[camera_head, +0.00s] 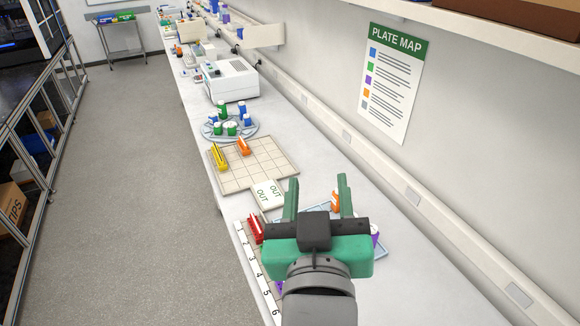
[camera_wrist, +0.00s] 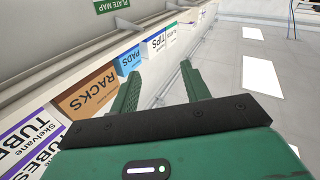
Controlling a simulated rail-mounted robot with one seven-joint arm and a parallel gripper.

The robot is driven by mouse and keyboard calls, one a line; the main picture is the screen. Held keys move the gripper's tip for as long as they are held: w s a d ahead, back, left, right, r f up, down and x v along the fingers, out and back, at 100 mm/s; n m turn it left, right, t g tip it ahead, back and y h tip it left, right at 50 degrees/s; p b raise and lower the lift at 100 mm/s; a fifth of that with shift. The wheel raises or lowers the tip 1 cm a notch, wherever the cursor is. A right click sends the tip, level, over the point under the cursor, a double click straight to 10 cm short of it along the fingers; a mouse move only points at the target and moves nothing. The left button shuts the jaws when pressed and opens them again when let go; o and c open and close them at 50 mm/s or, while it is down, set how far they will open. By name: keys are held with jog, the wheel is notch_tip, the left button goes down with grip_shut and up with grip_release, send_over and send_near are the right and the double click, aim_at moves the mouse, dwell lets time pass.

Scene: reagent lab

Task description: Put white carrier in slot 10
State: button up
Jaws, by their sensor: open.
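My gripper (camera_head: 318,188) is open and empty, raised above the near part of the bench. In the wrist view its two green fingers (camera_wrist: 162,80) point up toward the shelf, with nothing between them. A numbered rack strip (camera_head: 255,268) lies at the bench's left edge; labels 1 to 6 show, and slot 10 is not visible. A red carrier (camera_head: 256,229) stands at its far end, near label 1. My gripper and arm hide much of the rack. I cannot make out a white carrier in either view.
A gridded board (camera_head: 270,175) holds a yellow carrier (camera_head: 219,157) and an orange carrier (camera_head: 244,147). An OUT card (camera_head: 268,194) lies at its near edge. A blue tray (camera_head: 381,251) is partly behind my gripper. A round bottle rack (camera_head: 253,125) and white machine (camera_head: 231,81) stand farther back.

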jog(key=s+a+r+t, duration=0.1)
jog(key=s+r+t, duration=0.2)
jog(key=s+r, duration=0.2)
jog(key=s+a+r+m+t+y, duration=0.1)
jog(key=s+a+r+t, duration=0.1)
jog(key=s+r, duration=0.3)
notch_tip(320, 180, up, 5)
jog(key=shift+s+a+f+t, duration=0.2)
jog(key=shift+a+t, duration=0.1)
jog(key=shift+t, duration=0.3)
